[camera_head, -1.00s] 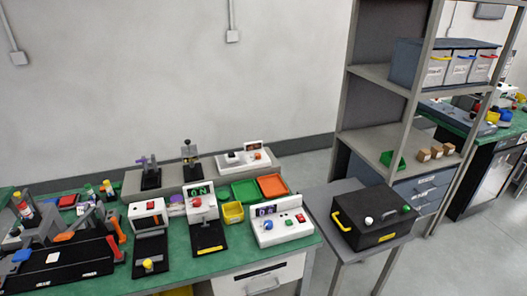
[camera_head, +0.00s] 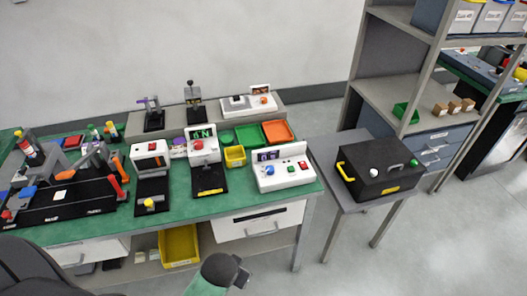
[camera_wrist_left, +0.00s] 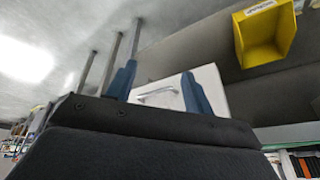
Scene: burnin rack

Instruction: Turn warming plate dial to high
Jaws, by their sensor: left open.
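A white device with a dark flat top and an orange knob (camera_head: 263,99) sits on the raised back shelf of the bench; it looks like the warming plate (camera_head: 236,104). Its dial marks are too small to read. In front of it, a white control box (camera_head: 283,177) carries a blue knob (camera_head: 269,170), green and red buttons, and a display. My left gripper (camera_wrist_left: 158,70) is open and empty in the left wrist view, its blue fingers apart with a white drawer front beyond them. It is away from both devices. My right gripper is not in view.
The green bench top (camera_head: 235,205) holds several instruments, a yellow bin (camera_head: 235,155) and an orange tray (camera_head: 278,131). A black box (camera_head: 372,185) stands on the grey side table. A yellow bin (camera_head: 178,246) is under the bench. Open floor lies in front.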

